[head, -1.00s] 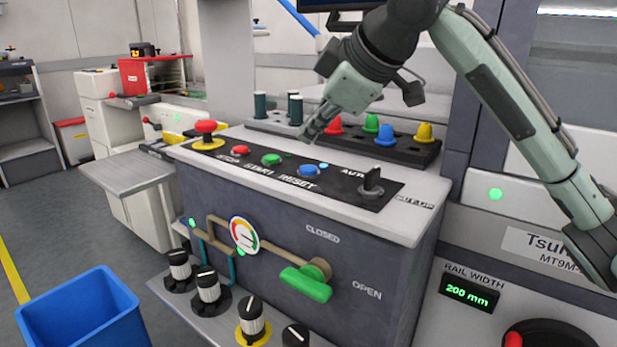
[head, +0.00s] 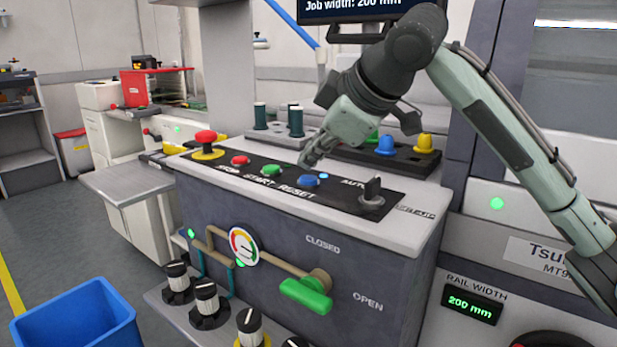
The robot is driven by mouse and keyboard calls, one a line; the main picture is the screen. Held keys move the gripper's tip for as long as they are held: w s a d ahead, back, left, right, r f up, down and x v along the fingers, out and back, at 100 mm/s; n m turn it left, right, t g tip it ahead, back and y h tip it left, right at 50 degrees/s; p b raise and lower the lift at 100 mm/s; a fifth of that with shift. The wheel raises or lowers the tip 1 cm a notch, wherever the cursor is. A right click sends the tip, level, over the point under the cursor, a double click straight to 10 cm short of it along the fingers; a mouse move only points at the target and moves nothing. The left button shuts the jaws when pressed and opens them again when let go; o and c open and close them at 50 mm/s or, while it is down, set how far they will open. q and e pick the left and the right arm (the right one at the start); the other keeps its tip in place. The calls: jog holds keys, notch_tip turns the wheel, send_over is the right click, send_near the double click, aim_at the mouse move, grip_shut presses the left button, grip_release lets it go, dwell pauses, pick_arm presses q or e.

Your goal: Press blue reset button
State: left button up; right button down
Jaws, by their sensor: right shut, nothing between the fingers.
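The blue reset button (head: 308,180) is on the black strip (head: 335,195) on top of the grey machine, above the word RESET. A small light-blue lamp (head: 323,175) shows just behind it. My right gripper (head: 308,163) comes in from the upper right and is shut and empty. Its fingertips point down and appear just behind and above the blue button; I cannot tell whether they touch it. The green start button (head: 272,170) and red stop button (head: 240,160) are to the left on the same strip. My left gripper is not in view.
A red mushroom button (head: 206,138) stands at the strip's left end and a black selector switch (head: 372,190) at its right. Coloured pegs (head: 386,146) and dark green cylinders (head: 296,120) stand behind. A green-handled lever (head: 306,296) is on the front. A blue bin (head: 75,325) stands lower left.

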jog(key=shift+f, duration=0.1)
dwell(0.7)
jog(key=shift+f+p, duration=0.3)
jog(key=shift+f, duration=0.55)
dwell(0.7)
jog(key=shift+r+p, duration=0.95)
jog(key=shift+p, duration=0.25)
